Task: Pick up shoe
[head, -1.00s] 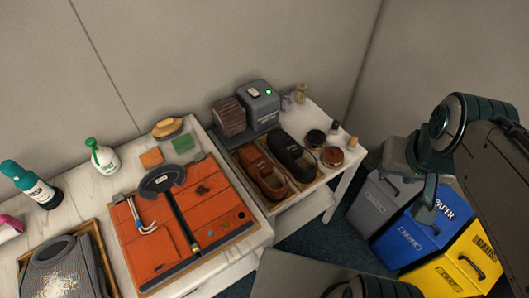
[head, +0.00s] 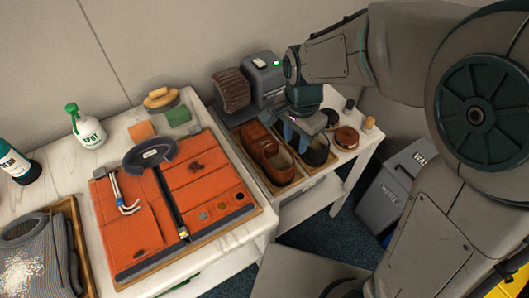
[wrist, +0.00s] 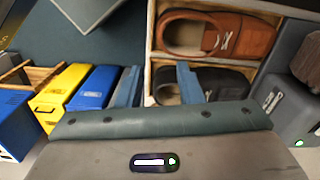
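A brown shoe (head: 268,158) and a black shoe (head: 318,153) lie side by side in a wooden tray (head: 284,189) on the right-hand table. Both also show in the wrist view, the brown shoe (wrist: 250,36) above the black shoe (wrist: 222,80). My gripper (head: 299,138) is over the black shoe and hides part of it.
A grey machine with a brush (head: 232,89) stands behind the tray. Polish tins (head: 346,137) sit to its right. An orange bag panel (head: 165,205) lies on the left table. Grey, blue (wrist: 97,86) and yellow (wrist: 60,85) bins stand on the floor at right.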

